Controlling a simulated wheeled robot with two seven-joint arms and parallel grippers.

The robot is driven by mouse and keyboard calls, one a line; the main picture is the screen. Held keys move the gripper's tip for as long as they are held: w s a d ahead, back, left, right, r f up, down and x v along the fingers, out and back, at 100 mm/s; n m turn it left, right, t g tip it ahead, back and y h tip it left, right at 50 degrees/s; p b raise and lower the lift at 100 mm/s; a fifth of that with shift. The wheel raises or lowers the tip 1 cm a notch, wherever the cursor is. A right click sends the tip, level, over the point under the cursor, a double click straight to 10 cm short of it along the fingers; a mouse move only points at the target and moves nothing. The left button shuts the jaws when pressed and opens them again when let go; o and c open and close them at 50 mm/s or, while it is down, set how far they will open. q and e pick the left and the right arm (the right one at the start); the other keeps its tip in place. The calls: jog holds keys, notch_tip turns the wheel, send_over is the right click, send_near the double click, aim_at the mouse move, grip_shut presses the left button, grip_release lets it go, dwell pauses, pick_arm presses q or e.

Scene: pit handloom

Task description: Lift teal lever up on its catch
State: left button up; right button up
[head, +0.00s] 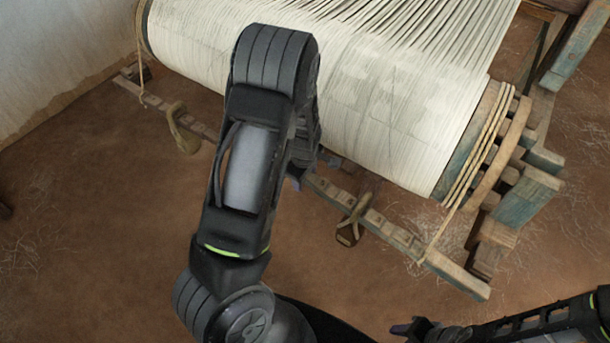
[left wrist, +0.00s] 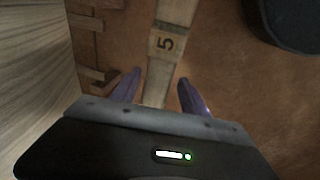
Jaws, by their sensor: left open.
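I cannot pick out the teal lever for certain. Worn teal wooden parts (head: 526,198) show at the right end of the loom in the head view. My left gripper (head: 313,171) is mostly hidden behind my own arm, near the low wooden rail in front of the cloth roll.
The cloth roll (head: 400,115) with pale threads spans the top of the head view. The notched low rail (head: 400,236) runs below it, with hanging loops (head: 350,232). Bare brown floor (head: 100,240) is free at the left. A dark round shape (left wrist: 290,22) fills the wrist view's upper right corner.

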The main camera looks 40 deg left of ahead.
pick_arm(q)
jog(key=a+p+v, duration=0.1)
jog(key=v, duration=0.6)
jog(key=shift+d+r, duration=0.45)
jog(key=shift+d, duration=0.1)
jog(key=shift+s, duration=0.1)
